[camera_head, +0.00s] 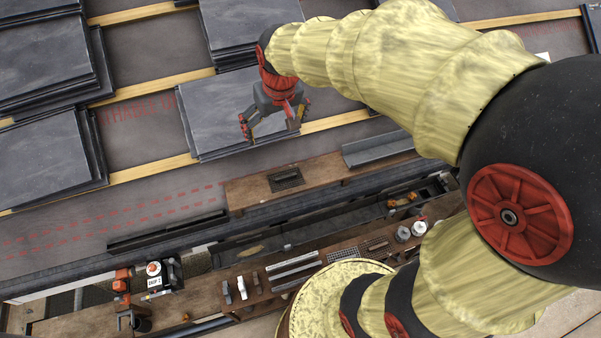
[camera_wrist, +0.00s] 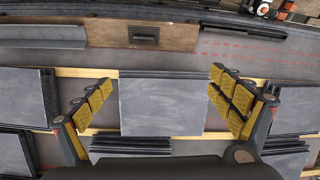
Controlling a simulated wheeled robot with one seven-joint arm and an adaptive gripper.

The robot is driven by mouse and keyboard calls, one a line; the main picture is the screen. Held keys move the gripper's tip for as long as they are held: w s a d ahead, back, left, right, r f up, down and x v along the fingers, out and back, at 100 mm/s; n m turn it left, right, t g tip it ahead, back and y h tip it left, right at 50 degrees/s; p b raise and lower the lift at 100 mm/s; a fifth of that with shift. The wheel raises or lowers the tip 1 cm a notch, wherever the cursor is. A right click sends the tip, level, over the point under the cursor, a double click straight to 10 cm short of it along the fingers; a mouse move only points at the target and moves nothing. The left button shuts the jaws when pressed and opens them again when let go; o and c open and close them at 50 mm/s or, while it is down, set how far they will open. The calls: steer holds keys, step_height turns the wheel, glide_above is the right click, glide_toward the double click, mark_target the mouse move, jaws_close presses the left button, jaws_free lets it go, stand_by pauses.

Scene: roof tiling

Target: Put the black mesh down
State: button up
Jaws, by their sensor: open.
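A small dark rectangular piece that looks like the black mesh (camera_head: 286,179) lies flat on a brown wooden board (camera_head: 245,193) below the slates. It also shows in the wrist view (camera_wrist: 146,35), lying on the same board. My gripper (camera_head: 270,126) is above a stack of grey slates (camera_head: 215,115), up and slightly left of the mesh in the head view. In the wrist view my gripper (camera_wrist: 160,82) has its fingers spread wide, with nothing held between them. A slate stack (camera_wrist: 160,105) lies beyond the fingers.
Wooden battens (camera_head: 150,169) and more slate stacks (camera_head: 45,160) cover the roof. A grey metal strip (camera_head: 375,149) lies on the board's right. Below is a workbench (camera_head: 205,296) with tools and a grey grid piece (camera_head: 343,254). Bare underlay lies left of the board.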

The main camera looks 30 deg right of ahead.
steer(key=s+a+r+t, duration=0.1)
steer(key=s+a+r, duration=0.1)
steer(key=s, duration=0.7)
steer(key=s+a+r+n+t, duration=0.1)
steer(key=s+r, duration=0.2)
steer(key=s, duration=0.7)
steer(key=shift+a+r, duration=0.2)
steer(key=shift+a, duration=0.2)
steer(key=shift+c, duration=0.8)
